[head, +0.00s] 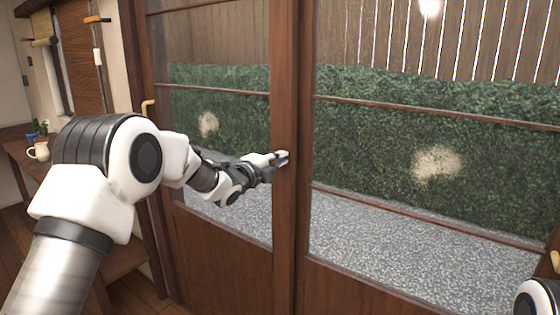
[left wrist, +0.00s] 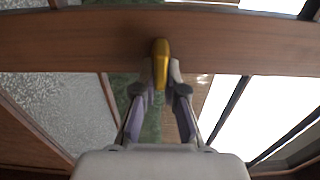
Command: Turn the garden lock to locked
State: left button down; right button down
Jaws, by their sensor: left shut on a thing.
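The garden lock is a small brass-coloured lever (left wrist: 161,62) on the wooden door stile (left wrist: 90,38), in the upper middle of the left wrist view. My left gripper (left wrist: 161,80) is shut on the lever, one finger on each side of it. In the head view my left gripper (head: 284,158) reaches the middle stile of the garden doors, and its fingers hide the lock there. My right gripper is not in view; only a part of my right arm shows at the lower right corner.
Glazed wooden doors (head: 288,240) fill the middle, with gravel and a hedge behind the glass. A brass handle (head: 148,108) is on the left door edge. A wooden counter (head: 115,262) with a cream mug (head: 39,151) stands at the left.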

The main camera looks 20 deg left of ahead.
pick_arm(q)
jog(key=shift+a, duration=0.2)
jog(key=c, duration=1.2)
grip_release()
jog(key=shift+o, duration=0.2)
jog(key=shift+w+a+f, duration=0.15)
jog(key=shift+a, duration=0.2)
jog(key=shift+s+d, duration=0.15)
jog(key=shift+s, duration=0.1)
jog(key=v, duration=1.1)
jog(key=shift+s+a, duration=0.25)
